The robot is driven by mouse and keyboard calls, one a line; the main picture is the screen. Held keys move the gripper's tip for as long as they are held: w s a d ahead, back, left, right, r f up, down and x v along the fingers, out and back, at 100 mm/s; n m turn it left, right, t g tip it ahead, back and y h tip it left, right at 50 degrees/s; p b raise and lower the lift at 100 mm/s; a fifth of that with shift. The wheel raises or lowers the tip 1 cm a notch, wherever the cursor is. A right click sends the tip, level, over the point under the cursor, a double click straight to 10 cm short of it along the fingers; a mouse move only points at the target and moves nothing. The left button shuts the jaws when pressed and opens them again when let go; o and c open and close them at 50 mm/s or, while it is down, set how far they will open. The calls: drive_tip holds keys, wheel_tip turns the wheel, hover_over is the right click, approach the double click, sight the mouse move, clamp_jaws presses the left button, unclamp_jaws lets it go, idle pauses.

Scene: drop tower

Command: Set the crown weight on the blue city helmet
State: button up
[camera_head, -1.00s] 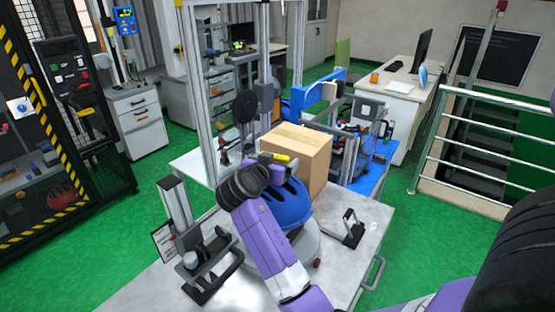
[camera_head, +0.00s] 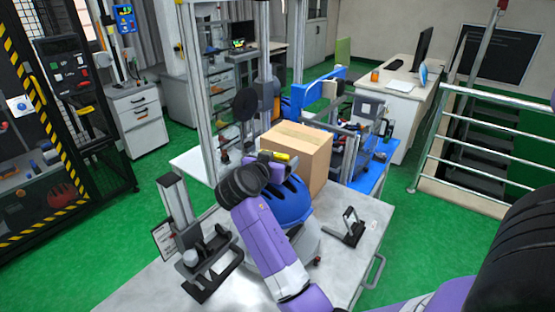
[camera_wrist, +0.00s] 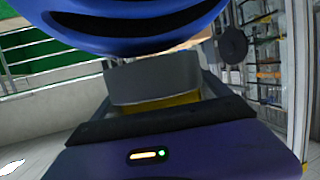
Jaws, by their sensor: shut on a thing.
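The blue city helmet (camera_head: 292,207) sits on a pale stand on the metal table, partly hidden behind my arm. It also fills the top of the wrist view (camera_wrist: 135,25), showing its dark slots. My gripper (camera_head: 272,160) is at the helmet's upper far side, beside the cardboard box in the picture. It is shut on the crown weight, which shows in the wrist view as a grey piece (camera_wrist: 152,78) with yellow below it. In the head view only a small yellow part shows near the gripper. I cannot tell whether the weight touches the helmet.
A cardboard box (camera_head: 300,150) stands close behind the helmet, by the tower's metal posts (camera_head: 200,95). A black fixture with an upright post (camera_head: 178,215) stands left on the table. A small black stand (camera_head: 350,225) is at the right. The table's front left is bare.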

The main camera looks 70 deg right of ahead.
drive_tip(key=shift+f+b, duration=0.5)
drive_tip(key=shift+b, duration=0.05)
idle(0.9)
drive_tip(key=o, duration=1.8)
drive_tip(key=shift+o, duration=0.5)
drive_tip(key=shift+f, duration=0.2)
drive_tip(key=b+v, duration=0.1)
drive_tip(key=v, duration=0.7)
drive_tip(key=shift+r+b, duration=0.15)
drive_tip(key=shift+b, duration=0.25)
